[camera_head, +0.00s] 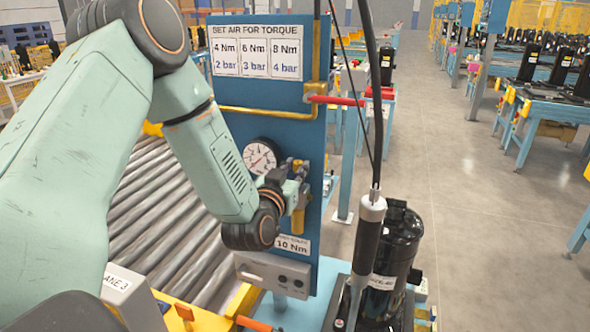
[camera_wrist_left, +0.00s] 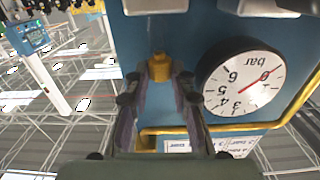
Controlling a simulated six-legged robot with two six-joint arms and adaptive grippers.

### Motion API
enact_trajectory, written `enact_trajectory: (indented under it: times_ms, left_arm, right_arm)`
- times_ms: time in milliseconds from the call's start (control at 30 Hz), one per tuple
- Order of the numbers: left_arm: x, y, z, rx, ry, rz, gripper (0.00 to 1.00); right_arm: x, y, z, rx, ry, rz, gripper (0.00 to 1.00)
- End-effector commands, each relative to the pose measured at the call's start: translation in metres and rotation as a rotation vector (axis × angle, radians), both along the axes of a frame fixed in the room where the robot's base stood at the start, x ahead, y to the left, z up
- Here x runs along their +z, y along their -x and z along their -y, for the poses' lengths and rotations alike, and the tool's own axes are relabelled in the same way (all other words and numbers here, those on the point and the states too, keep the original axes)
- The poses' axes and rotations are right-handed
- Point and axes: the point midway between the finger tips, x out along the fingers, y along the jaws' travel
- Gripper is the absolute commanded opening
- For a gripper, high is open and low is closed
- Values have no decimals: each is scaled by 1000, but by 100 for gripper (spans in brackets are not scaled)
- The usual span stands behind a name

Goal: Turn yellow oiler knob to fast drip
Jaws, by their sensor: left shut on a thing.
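The yellow oiler knob (camera_wrist_left: 160,66) is between the two fingertips of my left gripper (camera_wrist_left: 161,78) in the left wrist view, which looks upside down. The fingers are shut on it, covering its sides. In the head view my left gripper (camera_head: 292,188) reaches the blue panel (camera_head: 262,112) just right of the round pressure gauge (camera_head: 261,157). The knob is mostly hidden there by the gripper and wrist. The gauge, marked bar, also shows in the left wrist view (camera_wrist_left: 243,84). I cannot tell the knob's setting. My right gripper is not in view.
A torque sign (camera_head: 257,51) tops the panel. A red-handled valve (camera_head: 335,100) sticks out at its right edge. A black compressor (camera_head: 402,240) and a hanging tool (camera_head: 368,235) stand at lower right. A roller conveyor (camera_head: 165,215) lies behind my left arm.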

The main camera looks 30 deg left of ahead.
Motion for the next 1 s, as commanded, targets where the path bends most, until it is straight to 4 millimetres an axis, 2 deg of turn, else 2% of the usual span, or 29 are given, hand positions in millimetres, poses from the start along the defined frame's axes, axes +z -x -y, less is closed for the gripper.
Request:
enact_trajectory:
  times_ms: [267,600,1000]
  left_arm:
    - [-3,1,3,40,-3,-7,0]
    - [-4,-2,9,213,-6,-5,0]
    - [-3,-4,11,424,-3,-9,0]
  right_arm:
    - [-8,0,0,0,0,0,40]
    - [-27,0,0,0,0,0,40]
    - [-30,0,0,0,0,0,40]
